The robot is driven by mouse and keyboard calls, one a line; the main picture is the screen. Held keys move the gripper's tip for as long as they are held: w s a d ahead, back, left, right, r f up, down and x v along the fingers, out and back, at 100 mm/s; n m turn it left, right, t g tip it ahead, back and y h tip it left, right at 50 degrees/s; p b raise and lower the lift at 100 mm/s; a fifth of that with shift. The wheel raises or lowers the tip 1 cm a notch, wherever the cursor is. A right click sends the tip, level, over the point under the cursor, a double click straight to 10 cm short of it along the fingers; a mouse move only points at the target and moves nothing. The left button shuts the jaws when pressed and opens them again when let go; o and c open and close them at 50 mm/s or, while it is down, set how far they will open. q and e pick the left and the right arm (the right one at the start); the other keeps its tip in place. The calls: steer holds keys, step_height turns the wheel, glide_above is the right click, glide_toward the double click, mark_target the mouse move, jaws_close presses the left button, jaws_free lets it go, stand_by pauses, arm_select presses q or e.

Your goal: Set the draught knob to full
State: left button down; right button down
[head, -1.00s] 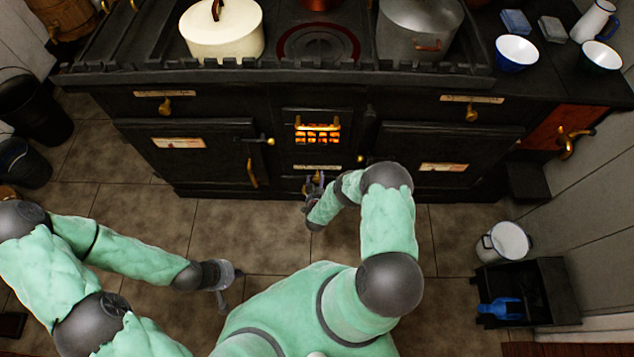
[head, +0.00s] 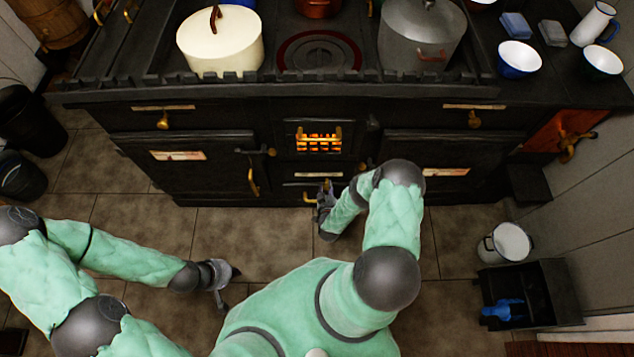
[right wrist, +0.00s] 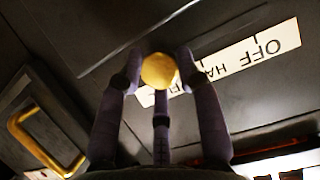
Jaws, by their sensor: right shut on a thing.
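The draught knob, a round brass ball (right wrist: 158,70), sits between the dark fingers of my right gripper (right wrist: 160,78) in the right wrist view. The fingers are shut on it. Its pale label (right wrist: 262,48) reads OFF, HALF and part of FULL. The knob is by the FULL end, and the fingers and knob cover part of that word. In the head view my right gripper (head: 326,190) is low on the stove front, below the firebox, and hides most of the knob. My left gripper (head: 223,283) is open and empty above the floor tiles, away from the stove.
The black stove (head: 215,187) has a glowing firebox grate (head: 318,142) above the knob. A brass handle (right wrist: 42,140) is close beside my right gripper. A white pot (head: 220,45) and a grey pot (head: 420,40) stand on top. A white bucket (head: 508,243) stands at right.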

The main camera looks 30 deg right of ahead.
mark_target(334, 179)
steer(key=d, duration=0.1)
steer(key=s+d, duration=0.1)
steer(key=d, duration=0.1)
steer(key=shift+r, duration=0.2)
steer(key=shift+d, duration=0.1)
steer(key=c, duration=0.9)
jaws_free()
steer(key=shift+r, duration=0.1)
steer(key=shift+o, duration=0.2)
steer(key=shift+s, duration=0.15)
steer(key=v, duration=1.2)
steer(key=shift+f, duration=0.2)
